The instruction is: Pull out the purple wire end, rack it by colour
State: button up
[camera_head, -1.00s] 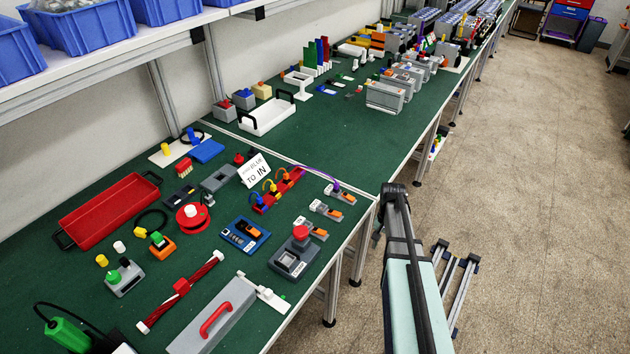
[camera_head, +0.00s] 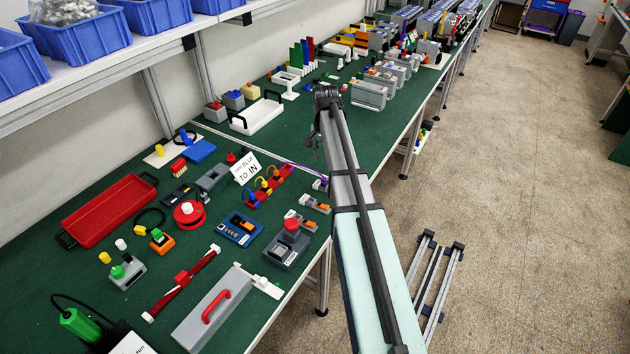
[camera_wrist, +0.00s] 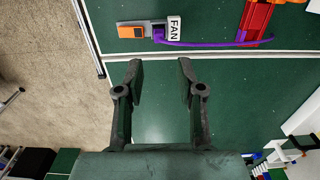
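The purple wire (camera_wrist: 205,43) runs in the wrist view from a connector block (camera_wrist: 143,31) labelled FAN to the red rack (camera_wrist: 256,22). The block is grey with an orange part. In the head view the purple wire (camera_head: 303,167) arches from the red rack (camera_head: 262,192) toward my arm, which partly hides the block. The rack also carries blue, yellow and red wire loops. My gripper (camera_wrist: 160,64) is open and empty, its fingers pointing toward the wire and block but apart from them. In the head view it hangs over the bench past the block.
Two more orange-and-grey blocks (camera_head: 314,203) stand along the bench edge beside my arm. A white sign (camera_head: 246,168) stands behind the rack. A grey box with a red button (camera_head: 287,244) is nearer.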

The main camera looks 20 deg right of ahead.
aim_at(324, 179)
jog(key=shift+d+f+b, duration=0.1)
jog(key=shift+f+b, duration=2.3)
jog(key=shift+f, duration=2.6)
grip_shut()
jog(key=shift+r, duration=0.25)
jog(key=shift+r+p, duration=0.55)
jog(key=shift+r, duration=0.1)
jog(key=shift+r+p, duration=0.5)
jog(key=shift+r, duration=0.35)
